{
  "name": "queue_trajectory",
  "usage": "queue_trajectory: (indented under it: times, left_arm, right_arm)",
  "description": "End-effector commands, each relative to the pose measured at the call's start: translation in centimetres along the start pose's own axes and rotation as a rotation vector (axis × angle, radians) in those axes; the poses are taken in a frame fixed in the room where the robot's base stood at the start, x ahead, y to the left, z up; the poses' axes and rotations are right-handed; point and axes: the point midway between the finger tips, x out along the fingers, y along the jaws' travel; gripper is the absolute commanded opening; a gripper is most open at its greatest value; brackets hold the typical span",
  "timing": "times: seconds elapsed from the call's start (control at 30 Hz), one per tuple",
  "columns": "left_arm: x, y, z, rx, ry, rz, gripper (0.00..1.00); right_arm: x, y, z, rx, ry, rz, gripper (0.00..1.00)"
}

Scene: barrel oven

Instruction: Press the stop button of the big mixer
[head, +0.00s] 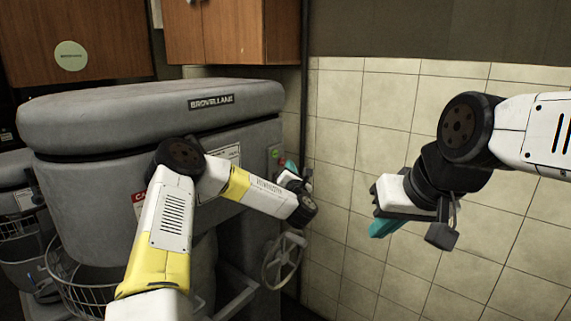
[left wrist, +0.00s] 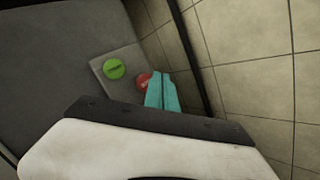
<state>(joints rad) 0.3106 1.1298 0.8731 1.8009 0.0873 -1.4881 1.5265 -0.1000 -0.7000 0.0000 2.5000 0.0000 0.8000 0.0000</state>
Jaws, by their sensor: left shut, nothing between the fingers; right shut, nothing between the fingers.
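The big grey mixer (head: 90,200) stands on the left of the head view. A small panel on its right side carries a green button (head: 275,153), also seen in the left wrist view (left wrist: 114,68). The red stop button (left wrist: 143,80) is beside the green one, partly covered by my left fingers. My left gripper (head: 291,166) is shut and empty, at the panel. Its teal fingertips (left wrist: 159,76) overlap the red button's right edge; I cannot tell whether they touch it. My right gripper (head: 385,228) is shut and empty, well off to the right in front of the tiled wall.
A handwheel (head: 283,262) is on the mixer's side below my left forearm. A wire basket (head: 75,285) is at its front. The tiled wall (head: 345,190) and a dark vertical pipe (head: 304,90) stand close right of the panel. Wooden cabinets (head: 225,30) hang above.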

Motion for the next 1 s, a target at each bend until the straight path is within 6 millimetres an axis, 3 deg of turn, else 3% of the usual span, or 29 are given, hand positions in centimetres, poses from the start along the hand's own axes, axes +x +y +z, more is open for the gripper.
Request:
queue_trajectory:
  times: [1.0]
  left_arm:
    - [0.88,0.68,-0.63,0.0,0.0,0.0,0.0]
  right_arm:
    - [0.0,0.0,0.0,0.0,0.0,0.0,0.0]
